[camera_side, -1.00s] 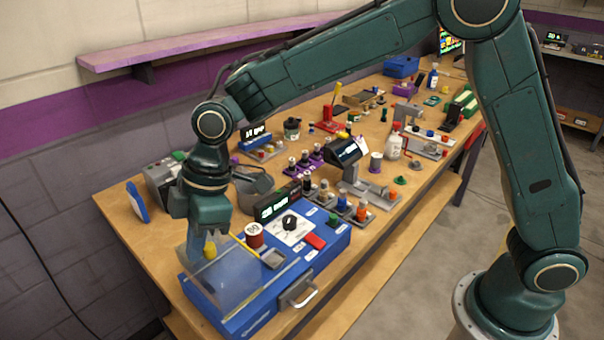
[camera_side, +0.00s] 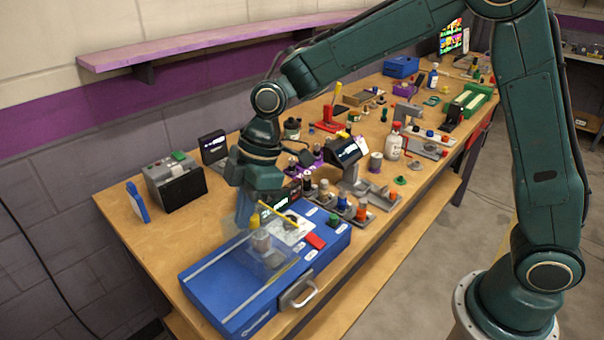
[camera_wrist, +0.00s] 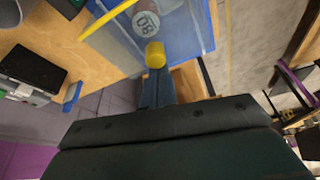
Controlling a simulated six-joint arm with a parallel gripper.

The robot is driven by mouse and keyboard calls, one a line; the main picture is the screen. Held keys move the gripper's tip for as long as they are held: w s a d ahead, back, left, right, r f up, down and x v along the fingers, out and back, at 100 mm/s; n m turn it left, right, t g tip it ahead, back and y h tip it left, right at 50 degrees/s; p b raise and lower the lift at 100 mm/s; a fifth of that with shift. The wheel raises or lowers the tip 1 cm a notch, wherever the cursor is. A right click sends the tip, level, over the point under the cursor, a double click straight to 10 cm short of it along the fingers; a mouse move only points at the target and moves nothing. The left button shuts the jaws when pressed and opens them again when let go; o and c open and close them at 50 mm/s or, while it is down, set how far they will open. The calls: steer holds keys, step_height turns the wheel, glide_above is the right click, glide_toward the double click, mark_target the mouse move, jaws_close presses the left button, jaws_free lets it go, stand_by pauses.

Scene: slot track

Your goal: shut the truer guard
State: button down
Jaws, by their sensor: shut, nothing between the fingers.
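The truer is a low blue box (camera_side: 215,290) at the near left end of the bench. Its guard is a clear panel (camera_side: 278,258) with a yellow knob (camera_side: 254,221). The panel covers the middle of the box, and a can shows blurred through it. My gripper (camera_side: 246,212) is shut and empty, with its fingertips right at the knob. In the wrist view, the shut fingers (camera_wrist: 155,90) point at the yellow knob (camera_wrist: 155,55), and they seem to touch it. The can (camera_wrist: 147,24) shows beyond, through the clear panel.
A yellow bar (camera_side: 277,217) rises beside the panel. A dark-fronted grey unit (camera_side: 178,182) stands behind. Small jars and fixtures crowd the bench to the right.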

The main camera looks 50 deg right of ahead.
steer(key=shift+d, duration=0.4)
steer(key=shift+d+f, duration=0.1)
steer(key=shift+w+a, duration=0.1)
steer(key=shift+a, duration=0.45)
step_height(320, 180, up, 10)
stand_by(0.5)
